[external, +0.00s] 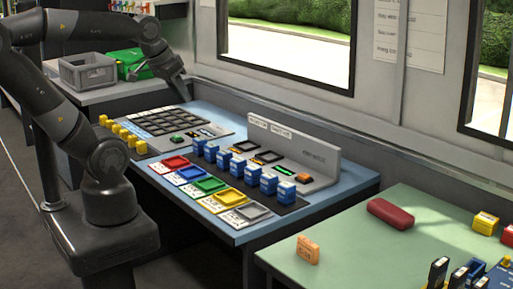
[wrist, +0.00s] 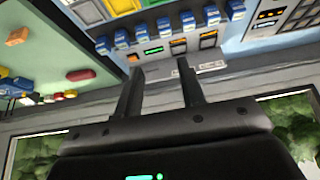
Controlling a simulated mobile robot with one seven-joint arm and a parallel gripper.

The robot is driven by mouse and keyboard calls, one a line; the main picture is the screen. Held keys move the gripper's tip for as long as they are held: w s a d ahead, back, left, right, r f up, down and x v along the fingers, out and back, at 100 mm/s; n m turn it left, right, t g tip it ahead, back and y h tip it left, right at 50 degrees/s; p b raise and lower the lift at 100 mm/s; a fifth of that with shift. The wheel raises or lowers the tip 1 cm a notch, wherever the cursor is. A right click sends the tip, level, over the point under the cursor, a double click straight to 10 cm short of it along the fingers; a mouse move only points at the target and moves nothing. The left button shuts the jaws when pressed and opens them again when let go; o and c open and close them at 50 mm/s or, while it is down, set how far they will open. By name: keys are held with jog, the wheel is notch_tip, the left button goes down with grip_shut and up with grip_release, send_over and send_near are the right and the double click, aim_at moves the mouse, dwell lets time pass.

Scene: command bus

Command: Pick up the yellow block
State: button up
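Several small yellow blocks (external: 118,130) stand in a row along the left edge of the console on the blue table. Another yellow block (external: 485,222) is on the green table at far right. A yellow tray (external: 229,197) is in the row of colored trays. My gripper (external: 141,70) is raised near the green case, behind the row of yellow blocks and well apart from it. In the wrist view my gripper (wrist: 160,66) has two parted fingers with nothing between them. That view shows the blue blocks (wrist: 121,37) beyond the fingers; the yellow row is not visible there.
A grey crate (external: 88,72) and green case (external: 122,62) sit on the back-left table. A panel (external: 290,145) rises behind the blue blocks. An orange block (external: 308,250) and red case (external: 391,214) lie on the green table, which has free room between them.

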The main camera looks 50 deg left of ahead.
jog(key=o, duration=0.4)
jog(key=shift+c, duration=0.2)
